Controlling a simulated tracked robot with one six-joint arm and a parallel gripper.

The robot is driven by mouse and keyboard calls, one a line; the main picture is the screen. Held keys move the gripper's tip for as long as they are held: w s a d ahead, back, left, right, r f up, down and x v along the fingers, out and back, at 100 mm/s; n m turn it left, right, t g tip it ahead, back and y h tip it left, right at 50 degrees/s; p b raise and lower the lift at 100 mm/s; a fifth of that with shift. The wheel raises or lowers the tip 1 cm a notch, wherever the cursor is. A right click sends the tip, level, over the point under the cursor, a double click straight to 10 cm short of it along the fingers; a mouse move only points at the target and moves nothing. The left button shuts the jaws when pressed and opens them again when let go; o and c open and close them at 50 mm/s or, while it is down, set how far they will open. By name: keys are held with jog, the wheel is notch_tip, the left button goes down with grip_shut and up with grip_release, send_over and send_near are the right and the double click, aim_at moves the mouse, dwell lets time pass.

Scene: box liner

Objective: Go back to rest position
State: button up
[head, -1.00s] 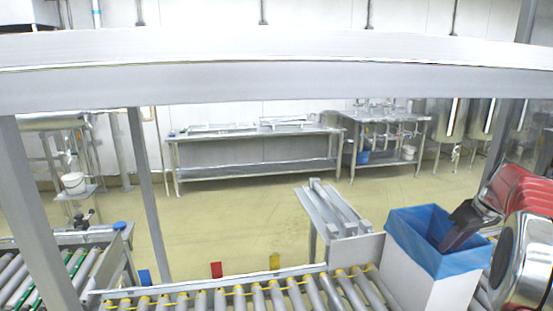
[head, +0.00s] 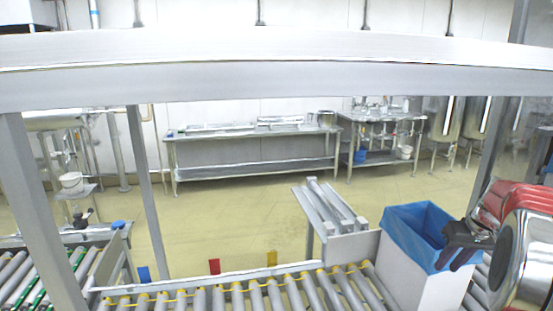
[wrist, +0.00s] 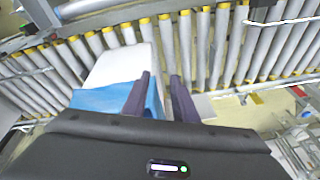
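My gripper (head: 466,246) is at the right edge of the head view, at the right rim of a white box (head: 424,286) with a blue liner (head: 412,230). In the wrist view my gripper (wrist: 162,82) shows two dark fingers with a clear gap between them, and nothing is held. The white box (wrist: 122,66) and blue liner (wrist: 105,101) lie to the left of and partly behind the left finger. The liner is spread inside the box and folded over its rim. The box stands upright on the rollers.
A roller conveyor (head: 225,298) runs under the box across the front. A metal rack (head: 328,208) stands left of the box. A grey frame beam (head: 270,82) crosses the upper view. Steel tables (head: 250,150) stand far back, with open floor (head: 220,230) between.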

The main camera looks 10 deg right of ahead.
jog(key=s+a+r+n, duration=0.1)
jog(key=s+a, duration=0.6)
jog(key=a, duration=0.6)
jog(key=s+a+r+n+t, duration=0.1)
jog(key=s+a+r, duration=0.1)
jog(key=s+a, duration=0.5)
jog(key=s+a+r+t, duration=0.1)
jog(key=s+a, duration=0.7)
jog(key=a, duration=1.1)
jog(key=shift+a+r+n, duration=0.2)
jog(key=shift+r+n, duration=0.2)
jog(key=shift+r, duration=0.05)
